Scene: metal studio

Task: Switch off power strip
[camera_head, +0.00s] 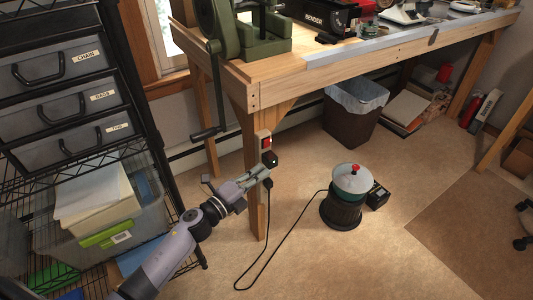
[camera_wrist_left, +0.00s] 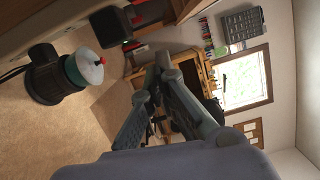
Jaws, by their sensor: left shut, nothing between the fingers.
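The power strip (camera_head: 264,142) is mounted upright on the front leg of the wooden workbench. A small red switch shows on its upper part. A black plug (camera_head: 269,158) sits at its lower part. My left gripper (camera_head: 267,171) is shut and empty, just below the black plug and in front of the leg. I cannot tell whether its tips touch the plug or the strip. In the left wrist view its fingers (camera_wrist_left: 160,66) come together, and I cannot make out the switch there. My right gripper is in neither view.
A rock-tumbler-like machine (camera_head: 351,180) stands on the floor, and it also shows in the left wrist view (camera_wrist_left: 85,68). A black cable (camera_head: 287,237) loops on the floor. A wire shelf with drawers (camera_head: 65,62) stands left. A waste bin (camera_head: 352,125) is under the workbench (camera_head: 350,58).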

